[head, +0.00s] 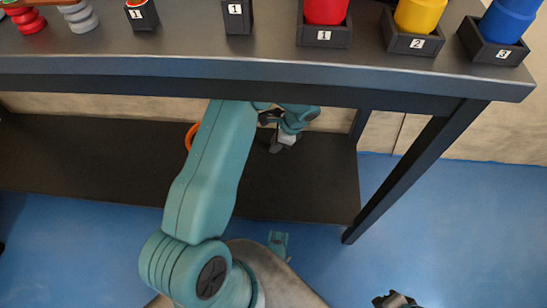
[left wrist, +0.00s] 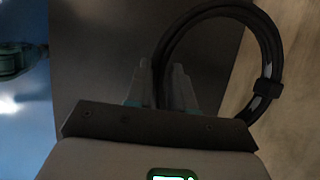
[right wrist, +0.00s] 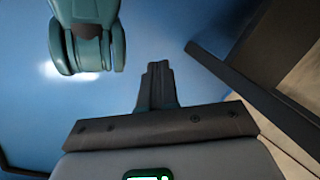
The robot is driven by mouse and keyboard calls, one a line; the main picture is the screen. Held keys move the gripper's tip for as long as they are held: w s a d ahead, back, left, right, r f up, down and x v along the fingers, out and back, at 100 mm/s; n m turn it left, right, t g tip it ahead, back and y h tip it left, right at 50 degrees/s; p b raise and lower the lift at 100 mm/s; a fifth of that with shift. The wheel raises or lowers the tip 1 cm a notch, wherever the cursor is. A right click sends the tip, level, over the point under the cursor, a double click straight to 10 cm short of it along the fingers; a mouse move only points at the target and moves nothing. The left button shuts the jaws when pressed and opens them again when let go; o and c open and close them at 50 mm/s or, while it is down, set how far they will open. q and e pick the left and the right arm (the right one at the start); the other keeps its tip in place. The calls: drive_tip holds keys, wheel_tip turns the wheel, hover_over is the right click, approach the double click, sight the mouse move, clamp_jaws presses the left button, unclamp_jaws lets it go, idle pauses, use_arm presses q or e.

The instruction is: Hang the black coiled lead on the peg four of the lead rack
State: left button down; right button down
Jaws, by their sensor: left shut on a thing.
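The black coiled lead (left wrist: 275,50) shows in the left wrist view as a loop with a dark clip on its right side. My left gripper (left wrist: 160,78) is shut on one side of the loop, and the rest curves up and to the right. In the head view my left gripper (head: 277,143) is under the table top, above the lower shelf; the lead cannot be made out there. My right gripper (right wrist: 158,82) is shut and empty over the blue floor. It shows only partly at the bottom edge of the head view (head: 395,300). The lead rack and peg four are not in view.
The table top (head: 180,62) overhangs my left arm. Its lower shelf (head: 70,160) and right leg (head: 415,170) are close by. Numbered black holders with red, yellow (head: 420,16) and blue parts stand above. An orange ring (head: 190,136) is partly hidden behind my left arm. Blue floor is clear at right.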

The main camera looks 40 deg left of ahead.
use_arm(q)
drive_tip(key=shift+w+a+f, duration=0.2)
drive_tip(key=shift+f, duration=0.1)
drive_tip(key=shift+r, duration=0.25)
drive_tip(key=shift+f, duration=0.15)
use_arm(e)
drive_tip(key=shift+w+a+f, duration=0.1)
drive_tip(key=shift+w+a, duration=0.25)
drive_tip(key=shift+w, duration=0.05)
use_arm(q)
drive_tip(key=shift+s+f, duration=0.1)
